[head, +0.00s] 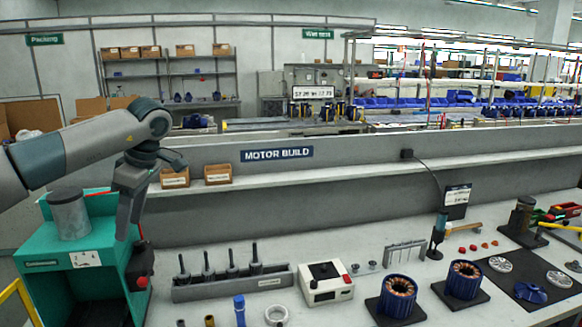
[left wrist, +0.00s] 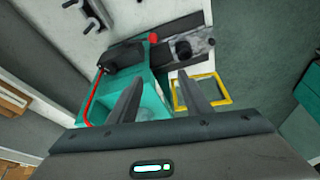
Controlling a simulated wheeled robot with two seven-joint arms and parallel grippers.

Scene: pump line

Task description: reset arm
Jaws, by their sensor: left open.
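My left gripper (head: 128,215) hangs at the left of the head view, pointing down just right of the grey cylinder (head: 69,214) on the teal machine (head: 45,265). In the left wrist view my left gripper (left wrist: 158,92) has its two fingers apart with nothing between them, above the teal machine (left wrist: 150,108). My right gripper is not in either view.
The bench holds a holder with several upright pins (head: 230,287), a white control box (head: 327,285) and two copper-wound stators (head: 398,295). A shelf ledge with two small brown boxes (head: 175,178) runs behind. A yellow frame (left wrist: 202,92) stands beside the machine.

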